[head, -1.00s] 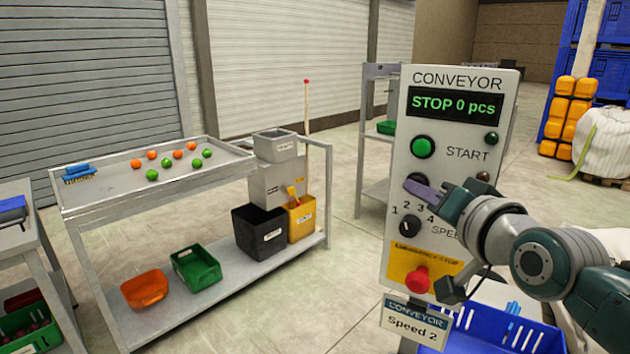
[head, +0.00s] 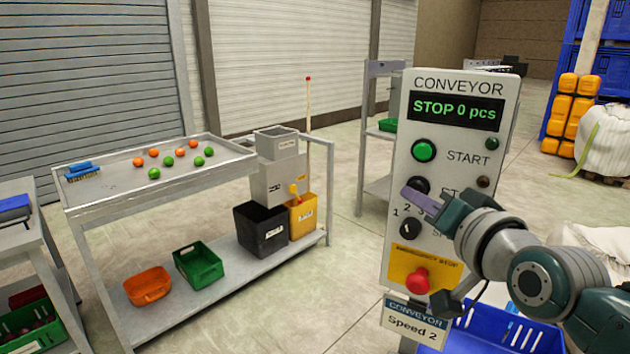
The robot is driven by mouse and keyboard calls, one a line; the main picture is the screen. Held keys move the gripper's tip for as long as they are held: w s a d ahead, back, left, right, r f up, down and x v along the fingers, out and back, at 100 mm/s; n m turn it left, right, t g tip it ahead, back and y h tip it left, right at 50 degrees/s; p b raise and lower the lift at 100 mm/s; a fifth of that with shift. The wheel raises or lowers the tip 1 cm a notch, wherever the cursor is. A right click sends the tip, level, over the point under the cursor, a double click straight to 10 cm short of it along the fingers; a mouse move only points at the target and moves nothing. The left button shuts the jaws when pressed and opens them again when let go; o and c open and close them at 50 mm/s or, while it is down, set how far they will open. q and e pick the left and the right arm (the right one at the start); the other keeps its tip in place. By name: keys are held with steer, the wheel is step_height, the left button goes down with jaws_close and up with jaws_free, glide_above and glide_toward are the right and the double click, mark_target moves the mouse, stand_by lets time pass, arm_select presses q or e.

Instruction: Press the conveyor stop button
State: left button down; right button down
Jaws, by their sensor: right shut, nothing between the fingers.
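The conveyor control panel (head: 451,138) stands upright at the right. Its display (head: 454,112) reads "STOP 0 pcs". A green START button (head: 424,151) is near the top, and the black stop button (head: 420,186) sits below it, its label partly hidden by my gripper. Below are the speed knob (head: 411,229) and a red emergency stop button (head: 417,280). My right gripper (head: 416,199) is shut and empty, its tip in front of the panel just below the stop button. I cannot tell whether it touches the panel. My left gripper is not in view.
A grey cart (head: 98,193) at the left holds orange and green balls and a blue brush (head: 82,172). Bins stand on its lower shelf. A blue crate (head: 486,334) is below the panel. A "Speed 2" sign (head: 413,322) hangs under the panel. Floor between cart and panel is clear.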

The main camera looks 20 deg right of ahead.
steer(key=shift+a, duration=0.1)
steer(key=s+a+p, duration=0.1)
steer(key=a, duration=0.1)
steer(key=s+a+p, duration=0.2)
stand_by(0.3)
stand_by(0.6)
